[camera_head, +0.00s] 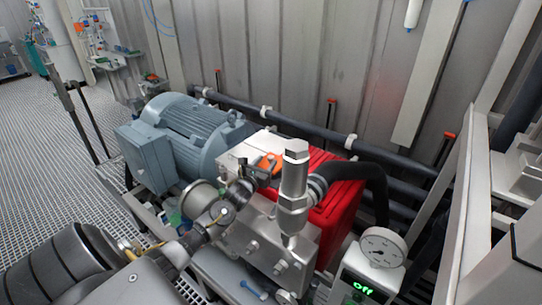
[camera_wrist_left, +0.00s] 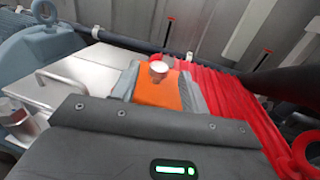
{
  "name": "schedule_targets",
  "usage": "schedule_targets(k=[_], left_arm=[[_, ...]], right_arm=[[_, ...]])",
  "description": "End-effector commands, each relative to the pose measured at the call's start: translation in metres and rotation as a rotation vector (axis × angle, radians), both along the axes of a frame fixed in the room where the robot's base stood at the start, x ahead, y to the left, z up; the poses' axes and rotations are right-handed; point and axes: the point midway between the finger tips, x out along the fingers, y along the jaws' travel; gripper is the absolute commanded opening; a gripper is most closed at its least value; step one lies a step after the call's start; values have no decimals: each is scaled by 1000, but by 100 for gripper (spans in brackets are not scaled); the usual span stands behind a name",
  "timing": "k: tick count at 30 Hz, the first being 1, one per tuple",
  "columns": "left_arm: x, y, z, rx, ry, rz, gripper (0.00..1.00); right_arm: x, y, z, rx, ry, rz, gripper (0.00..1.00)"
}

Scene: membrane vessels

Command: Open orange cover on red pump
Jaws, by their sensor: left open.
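The red pump (camera_head: 335,190) stands in the middle of the head view, behind a metal block with a tall silver fitting (camera_head: 294,180). Its orange cover (camera_head: 270,161) shows on top, partly hidden by my gripper. In the left wrist view the orange cover (camera_wrist_left: 157,94) lies straight ahead, with a small round white-and-red piece at its far end. My left gripper (camera_head: 260,172) is open at the cover, with a grey finger on each side of it in the wrist view. I cannot tell whether the fingers touch it. My right gripper is not in view.
A blue-grey motor (camera_head: 185,135) adjoins the pump on the left. A pressure gauge (camera_head: 383,247) and a box reading "Off" (camera_head: 362,288) stand front right. Black pipes (camera_head: 330,150) run along the wall behind. Grated floor (camera_head: 50,165) is clear at left.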

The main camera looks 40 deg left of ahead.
Motion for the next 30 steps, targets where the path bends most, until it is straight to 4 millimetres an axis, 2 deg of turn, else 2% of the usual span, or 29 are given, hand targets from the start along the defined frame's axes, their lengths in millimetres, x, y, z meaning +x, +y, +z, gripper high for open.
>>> schedule_targets(k=[3,9,20,23,30], left_arm=[[21,4,2,-2,0,2,45],[40,9,0,-1,1,1,45],[45,10,0,0,0,0,45],[45,10,0,0,0,0,35],[45,10,0,0,0,0,3]], right_arm=[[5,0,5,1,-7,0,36],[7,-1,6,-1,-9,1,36],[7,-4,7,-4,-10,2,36],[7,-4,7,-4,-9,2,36],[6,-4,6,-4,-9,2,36]])
